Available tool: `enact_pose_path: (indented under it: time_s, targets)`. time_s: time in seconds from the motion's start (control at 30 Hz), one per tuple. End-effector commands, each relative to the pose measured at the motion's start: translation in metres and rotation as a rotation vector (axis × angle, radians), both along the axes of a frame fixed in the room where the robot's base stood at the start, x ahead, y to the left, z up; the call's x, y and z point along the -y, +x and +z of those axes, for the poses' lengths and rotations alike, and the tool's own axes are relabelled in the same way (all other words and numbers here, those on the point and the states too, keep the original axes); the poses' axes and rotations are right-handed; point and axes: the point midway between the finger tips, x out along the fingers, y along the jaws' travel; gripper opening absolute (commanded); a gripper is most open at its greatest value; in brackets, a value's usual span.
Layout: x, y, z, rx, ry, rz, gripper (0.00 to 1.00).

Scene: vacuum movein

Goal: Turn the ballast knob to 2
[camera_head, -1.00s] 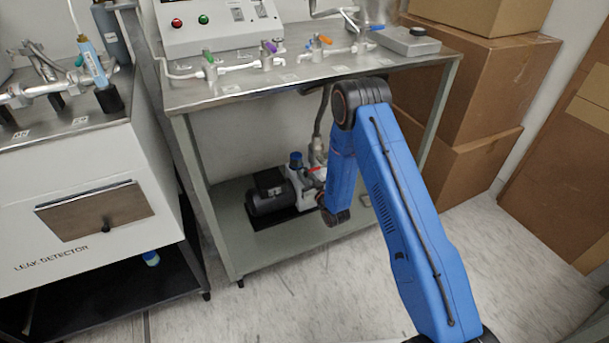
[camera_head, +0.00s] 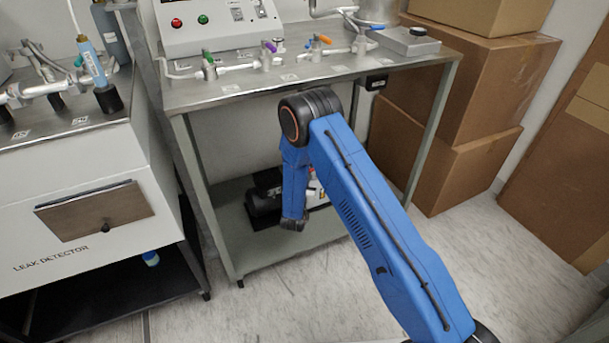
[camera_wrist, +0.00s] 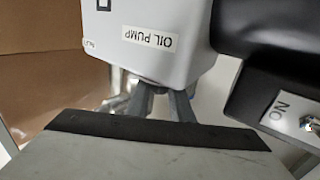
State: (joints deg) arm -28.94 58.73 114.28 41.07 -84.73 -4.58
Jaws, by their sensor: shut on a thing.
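The oil pump is on the lower shelf in the head view, its black motor (camera_head: 262,203) showing beside my blue arm, which covers most of the white pump body. In the wrist view the white pump body (camera_wrist: 185,65) appears upside down with an OIL PUMP label. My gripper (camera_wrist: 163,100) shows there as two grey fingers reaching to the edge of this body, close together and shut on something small. The ballast knob and its numbers are hidden between or behind the fingers, so its setting cannot be read. In the head view my gripper is hidden.
A black housing (camera_wrist: 265,30) and a switch plate (camera_wrist: 295,118) marked ON lie right of the pump in the wrist view. The metal bench (camera_head: 240,88) stands over the pump, with valves on top. Cardboard boxes (camera_head: 470,85) stand to the right; the leak detector (camera_head: 70,195) is left.

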Motion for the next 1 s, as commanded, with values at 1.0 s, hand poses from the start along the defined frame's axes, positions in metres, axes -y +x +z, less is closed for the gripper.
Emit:
enact_pose_path:
  time_s: [1.0]
  targets:
    - [0.0005, -0.0002, -0.0006, -0.001, -0.001, -0.135, 0.39]
